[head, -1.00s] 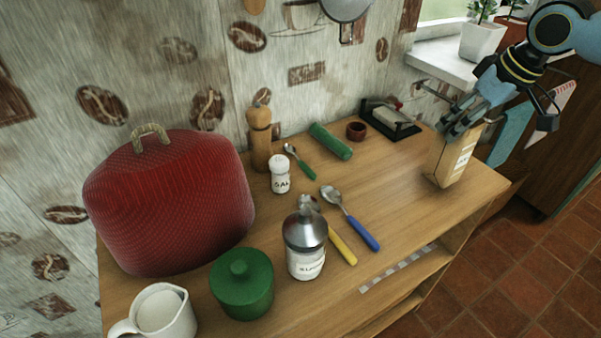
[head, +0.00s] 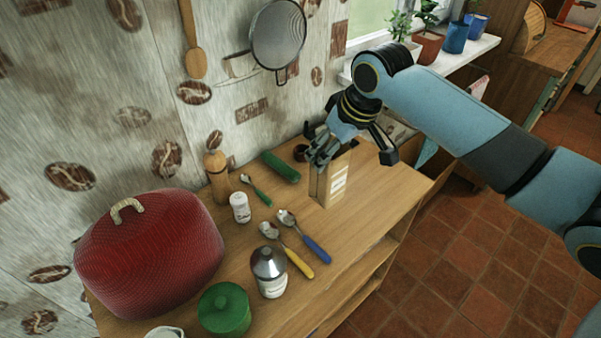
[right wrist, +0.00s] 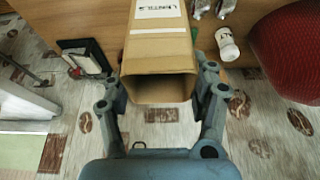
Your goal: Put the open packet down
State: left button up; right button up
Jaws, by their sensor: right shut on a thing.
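The open packet (head: 338,183) is a tan paper packet with a white label, upright at the right part of the wooden counter. My right gripper (head: 327,150) is shut on its upper part. In the right wrist view the packet (right wrist: 160,50) sits between the two fingers of my gripper (right wrist: 160,86), its open mouth towards the camera and its label reading like "LENTILS". Its base looks at or close to the counter top; I cannot tell if it touches. My left gripper is not in view.
The counter (head: 345,235) has free room right of the spoons. A green roll (head: 281,166) and a small dark red pot (head: 300,152) are left of the packet.

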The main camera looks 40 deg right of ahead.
jog(key=w+a+f, duration=0.2)
jog(key=w+f, duration=0.2)
jog(key=f, duration=0.3)
jog(key=shift+w, duration=0.3)
jog(key=shift+a+f, duration=0.1)
jog(key=o, duration=1.7)
